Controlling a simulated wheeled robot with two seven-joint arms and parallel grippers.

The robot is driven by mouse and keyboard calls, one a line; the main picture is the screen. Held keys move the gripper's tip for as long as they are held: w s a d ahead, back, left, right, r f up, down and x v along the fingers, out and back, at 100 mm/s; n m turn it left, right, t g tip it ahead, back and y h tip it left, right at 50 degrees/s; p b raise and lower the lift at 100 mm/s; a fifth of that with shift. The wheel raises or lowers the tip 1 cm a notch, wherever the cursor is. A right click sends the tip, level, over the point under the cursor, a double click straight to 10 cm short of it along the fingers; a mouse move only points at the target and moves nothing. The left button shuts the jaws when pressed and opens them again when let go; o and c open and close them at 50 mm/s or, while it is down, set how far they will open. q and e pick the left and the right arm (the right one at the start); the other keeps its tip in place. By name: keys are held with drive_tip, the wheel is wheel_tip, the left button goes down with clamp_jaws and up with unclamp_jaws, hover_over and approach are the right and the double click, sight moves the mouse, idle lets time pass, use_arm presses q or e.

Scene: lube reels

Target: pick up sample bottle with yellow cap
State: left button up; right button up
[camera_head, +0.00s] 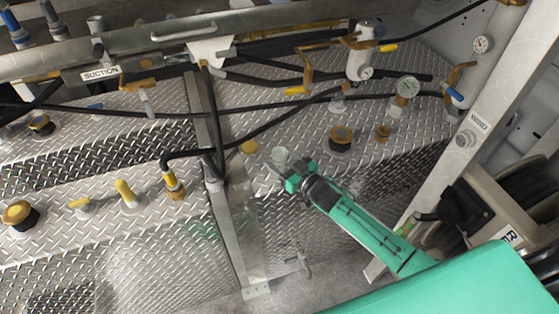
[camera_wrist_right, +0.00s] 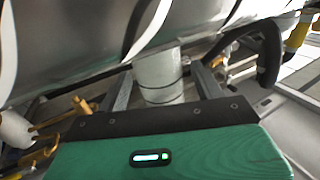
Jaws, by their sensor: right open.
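My right gripper (camera_head: 281,171) reaches in from the lower right over the diamond-plate deck. A pale, see-through bottle (camera_head: 280,155) stands at its fingertips. In the right wrist view, the bottle (camera_wrist_right: 160,76) shows as a clear cylinder with a dark band, between the two open fingers, with a gap on each side. No yellow cap can be made out on it. A round yellow cap (camera_head: 249,146) shows on the deck just left of the gripper; whether a bottle is under it, I cannot tell. My left gripper is not in view.
Black hoses (camera_head: 270,133) and a metal post (camera_head: 208,130) stand left of the gripper. A hose reel (camera_head: 530,190) is at the far right.

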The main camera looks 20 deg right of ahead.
sight(275, 155)
drive_tip(key=shift+x, duration=1.5)
drive_tip(key=c, duration=1)
drive_tip(key=shift+c, duration=0.2)
